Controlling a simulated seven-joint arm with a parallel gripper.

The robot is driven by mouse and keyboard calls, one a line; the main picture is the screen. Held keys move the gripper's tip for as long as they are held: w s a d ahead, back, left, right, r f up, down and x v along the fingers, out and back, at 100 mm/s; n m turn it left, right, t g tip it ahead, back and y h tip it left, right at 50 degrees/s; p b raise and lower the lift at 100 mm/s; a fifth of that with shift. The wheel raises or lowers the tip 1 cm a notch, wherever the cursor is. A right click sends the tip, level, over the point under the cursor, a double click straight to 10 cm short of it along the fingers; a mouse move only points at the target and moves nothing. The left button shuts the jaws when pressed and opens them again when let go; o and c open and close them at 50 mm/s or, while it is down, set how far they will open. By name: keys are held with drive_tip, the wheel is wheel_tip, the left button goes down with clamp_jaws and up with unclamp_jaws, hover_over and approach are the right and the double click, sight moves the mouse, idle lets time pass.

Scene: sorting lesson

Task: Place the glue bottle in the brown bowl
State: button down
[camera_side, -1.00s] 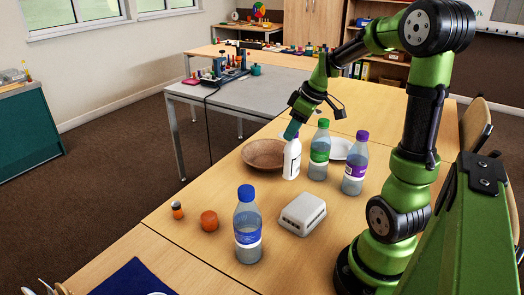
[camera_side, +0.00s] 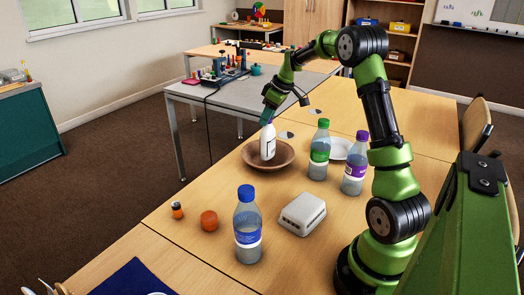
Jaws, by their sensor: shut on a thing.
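The glue bottle (camera_side: 267,146) is white with a dark label and stands upright. It appears over or inside the brown bowl (camera_side: 285,161), with its lower end in front of the bowl's far wall. I cannot tell whether it touches the bowl's floor. My gripper (camera_side: 268,115) comes down from above and is shut on the top of the glue bottle. The fingertips are small in this view and partly merge with the bottle's cap.
Table left of the bowl is clear.

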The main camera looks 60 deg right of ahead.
drive_tip(key=shift+f, duration=1.05)
drive_tip(key=shift+f, duration=0.15)
drive_tip(key=c, duration=0.8)
unclamp_jaws()
